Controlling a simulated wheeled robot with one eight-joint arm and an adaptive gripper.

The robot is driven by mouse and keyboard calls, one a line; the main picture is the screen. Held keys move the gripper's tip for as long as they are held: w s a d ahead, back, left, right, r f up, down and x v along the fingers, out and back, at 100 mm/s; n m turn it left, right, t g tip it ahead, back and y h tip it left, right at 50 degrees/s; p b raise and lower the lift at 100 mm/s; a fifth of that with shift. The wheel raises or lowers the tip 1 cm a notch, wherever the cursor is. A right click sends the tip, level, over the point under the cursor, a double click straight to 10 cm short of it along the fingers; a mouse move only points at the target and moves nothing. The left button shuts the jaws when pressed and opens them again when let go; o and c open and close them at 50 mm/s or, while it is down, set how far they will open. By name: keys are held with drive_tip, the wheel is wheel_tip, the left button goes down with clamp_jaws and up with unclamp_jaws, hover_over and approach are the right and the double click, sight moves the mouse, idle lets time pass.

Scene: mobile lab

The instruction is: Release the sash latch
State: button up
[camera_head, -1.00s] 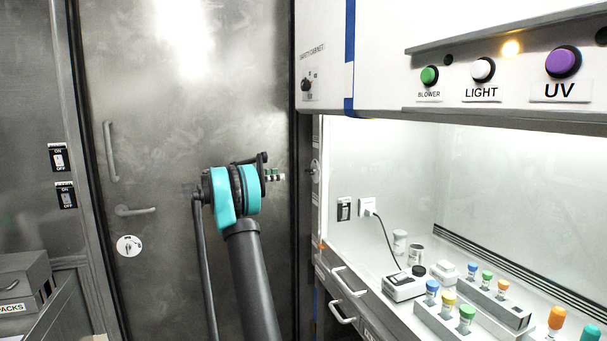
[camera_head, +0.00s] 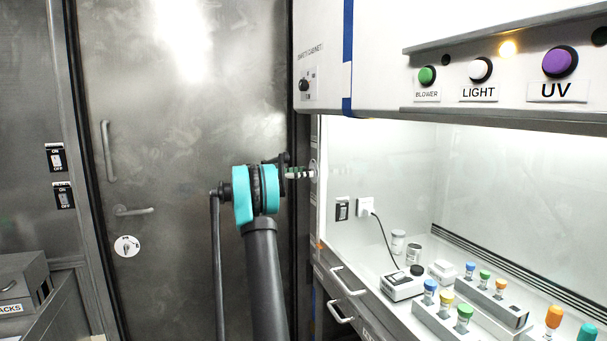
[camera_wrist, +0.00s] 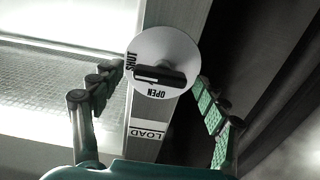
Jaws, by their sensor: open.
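The sash latch is a white round plate (camera_wrist: 165,50) with a black bar handle (camera_wrist: 160,76) across it, in the middle of the wrist view. The plate reads SHUT at the left and OPEN at the bottom. The bar lies nearly level in the picture, one end near SHUT. My gripper (camera_wrist: 157,86) is open, with one finger left of the plate and one right, and nothing between them is gripped. In the head view my gripper (camera_head: 299,173) points right at the latch plate (camera_head: 314,168) on the cabinet's side post. The fingertips partly cover it there.
A LOAD label (camera_wrist: 147,132) sits on the post below the latch. The cabinet's overhang (camera_head: 500,118) is up and right of my arm. Capped vials in racks (camera_head: 448,325) stand inside the lit cabinet. A grey door (camera_head: 180,120) is behind my arm.

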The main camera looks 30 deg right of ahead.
drive_tip(key=c, duration=1.2)
drive_tip(key=shift+o, duration=0.2)
drive_tip(key=n, duration=1.7)
drive_tip(key=shift+w+n, duration=0.25)
drive_tip(key=shift+n, duration=0.15)
